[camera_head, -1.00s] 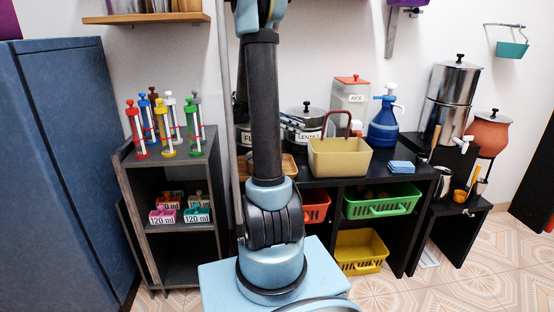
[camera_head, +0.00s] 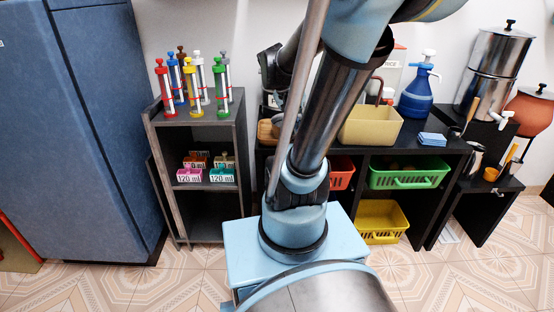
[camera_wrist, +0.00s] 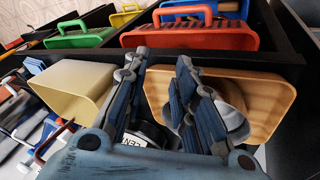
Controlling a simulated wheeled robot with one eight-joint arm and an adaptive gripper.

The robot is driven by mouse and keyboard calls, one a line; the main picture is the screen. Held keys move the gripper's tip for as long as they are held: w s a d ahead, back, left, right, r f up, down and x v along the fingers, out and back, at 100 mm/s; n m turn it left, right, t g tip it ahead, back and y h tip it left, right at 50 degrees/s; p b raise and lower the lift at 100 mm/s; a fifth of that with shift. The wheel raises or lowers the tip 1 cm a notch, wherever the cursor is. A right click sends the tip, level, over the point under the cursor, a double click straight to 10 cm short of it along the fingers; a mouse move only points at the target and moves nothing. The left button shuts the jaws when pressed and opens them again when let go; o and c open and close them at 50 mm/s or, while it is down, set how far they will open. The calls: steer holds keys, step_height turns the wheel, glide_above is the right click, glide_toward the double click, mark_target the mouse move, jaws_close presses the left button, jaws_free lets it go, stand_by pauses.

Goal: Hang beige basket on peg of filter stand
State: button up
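The beige basket (camera_head: 368,126) stands on the black shelf top in the head view, with its reddish-brown handle raised. In the wrist view the basket (camera_wrist: 78,80) is tilted in the picture, to the left of my gripper. My gripper (camera_wrist: 162,58) is open and empty, its two blue-grey fingers apart, above the shelf top and beside the basket, not touching it. In the head view it is mostly hidden behind my arm. The filter stand (camera_head: 488,128) is black, at the right, under a tall steel filter (camera_head: 496,62). I cannot make out its peg clearly.
A wooden tray (camera_wrist: 268,100) lies under my fingers with a metal pot partly hidden. A blue pump jug (camera_head: 418,95) and blue cloths (camera_head: 432,139) stand near the basket. Green (camera_head: 408,175) and yellow (camera_head: 381,220) baskets are below. A rack of coloured syringes stands left.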

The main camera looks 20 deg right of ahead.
steer(key=s+a+f+n+t+y, duration=0.1)
steer(key=s+a+f+n+y, duration=0.4)
steer(key=s+a, duration=0.4)
steer(key=shift+a+f+n+t, duration=0.3)
steer(key=shift+a+f+n, duration=0.4)
steer(key=shift+a+n, duration=0.4)
steer(key=shift+o, duration=0.8)
steer(key=shift+d, duration=0.15)
